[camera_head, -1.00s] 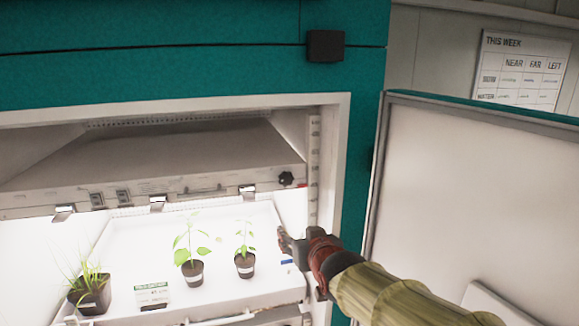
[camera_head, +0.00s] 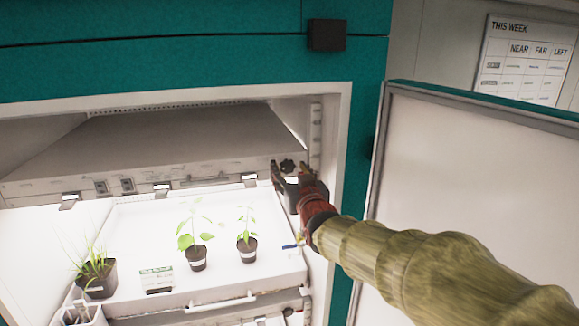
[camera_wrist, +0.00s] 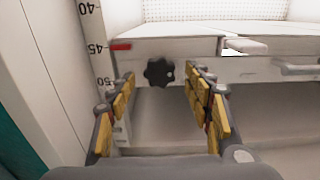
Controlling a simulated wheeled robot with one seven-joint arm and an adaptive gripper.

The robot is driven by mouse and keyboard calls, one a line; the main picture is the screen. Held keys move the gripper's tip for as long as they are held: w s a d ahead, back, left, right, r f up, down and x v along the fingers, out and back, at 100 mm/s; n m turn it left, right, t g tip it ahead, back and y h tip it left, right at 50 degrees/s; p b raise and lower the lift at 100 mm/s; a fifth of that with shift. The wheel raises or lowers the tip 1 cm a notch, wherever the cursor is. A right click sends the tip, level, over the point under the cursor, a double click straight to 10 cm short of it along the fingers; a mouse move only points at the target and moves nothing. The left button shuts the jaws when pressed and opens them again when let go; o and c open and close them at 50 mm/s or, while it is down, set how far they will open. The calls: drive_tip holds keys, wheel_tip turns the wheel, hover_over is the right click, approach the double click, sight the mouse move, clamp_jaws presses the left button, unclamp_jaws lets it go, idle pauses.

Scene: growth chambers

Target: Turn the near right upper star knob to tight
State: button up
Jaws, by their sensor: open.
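The black star knob (camera_head: 287,165) sits at the right end of the upper light panel's front edge (camera_head: 215,172), inside the open chamber. In the wrist view the knob (camera_wrist: 159,72) lies ahead of my gripper (camera_wrist: 160,84), between the two fingers in the picture, with a gap on each side. My gripper (camera_head: 289,172) is open and empty, just in front of the knob in the head view. The fingers have yellow pads. I cannot tell whether the fingertips reach past the knob. A red mark (camera_wrist: 121,47) is on the panel, left of the knob.
A numbered scale (camera_wrist: 95,40) runs up the chamber's side wall, close to the left finger. Below, a white tray (camera_head: 285,265) carries potted plants (camera_head: 247,245) and a label card (camera_head: 156,280). The open door (camera_head: 480,200) stands right of my arm. Latches (camera_head: 249,180) line the panel's edge.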

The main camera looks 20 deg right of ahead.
drive_tip(key=shift+w, duration=0.4)
drive_tip(key=c, duration=1.1)
drive_tip(key=shift+c, duration=0.3)
